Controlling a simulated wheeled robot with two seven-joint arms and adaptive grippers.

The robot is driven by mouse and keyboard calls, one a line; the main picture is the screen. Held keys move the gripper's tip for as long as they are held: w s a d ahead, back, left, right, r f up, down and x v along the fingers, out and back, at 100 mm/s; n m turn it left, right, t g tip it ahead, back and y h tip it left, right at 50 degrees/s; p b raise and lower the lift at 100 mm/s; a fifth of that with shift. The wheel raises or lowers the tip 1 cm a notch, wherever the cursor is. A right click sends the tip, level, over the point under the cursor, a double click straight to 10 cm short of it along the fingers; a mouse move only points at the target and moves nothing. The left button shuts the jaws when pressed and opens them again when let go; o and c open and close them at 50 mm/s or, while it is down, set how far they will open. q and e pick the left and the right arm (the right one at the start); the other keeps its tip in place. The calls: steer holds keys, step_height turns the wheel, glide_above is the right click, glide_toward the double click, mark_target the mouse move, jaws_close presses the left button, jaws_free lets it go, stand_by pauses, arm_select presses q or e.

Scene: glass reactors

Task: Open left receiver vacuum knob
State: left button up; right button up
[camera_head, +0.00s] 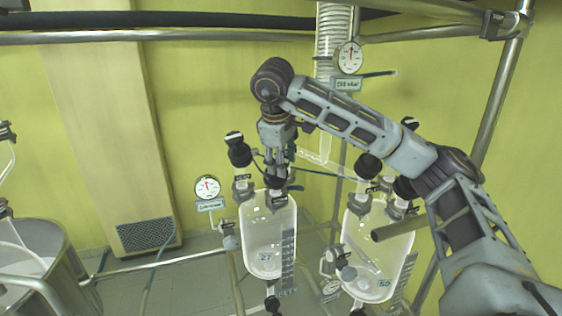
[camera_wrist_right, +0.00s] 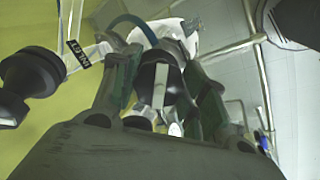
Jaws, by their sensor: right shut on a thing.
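The left receiver (camera_head: 265,245) is a clear glass vessel marked 27 with several black-capped valves on top. My right arm reaches in from the right, and its gripper (camera_head: 281,168) points down at the top of this vessel. In the right wrist view the gripper (camera_wrist_right: 162,92) has its two fingers closed on either side of a black knob with a pale stripe (camera_wrist_right: 160,78). In the head view the fingers and wrist partly hide this black knob (camera_head: 287,181). My left gripper is not in view.
Another black knob (camera_head: 238,152) stands left of the gripper; a black knob beside an inlet label also shows in the wrist view (camera_wrist_right: 28,80). The right receiver (camera_head: 372,260) is close by. A gauge (camera_head: 207,188) is at left. Metal rails (camera_head: 150,268) frame the vessels.

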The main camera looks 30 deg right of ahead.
steer(key=shift+r, duration=0.1)
stand_by(0.3)
steer(key=o, duration=1)
steer(key=shift+o, duration=0.2)
steer(key=shift+r, duration=0.1)
steer(key=v, duration=1.1)
steer(key=shift+s+a+r, duration=0.2)
steer(key=shift+r, duration=0.05)
stand_by(0.5)
stand_by(0.7)
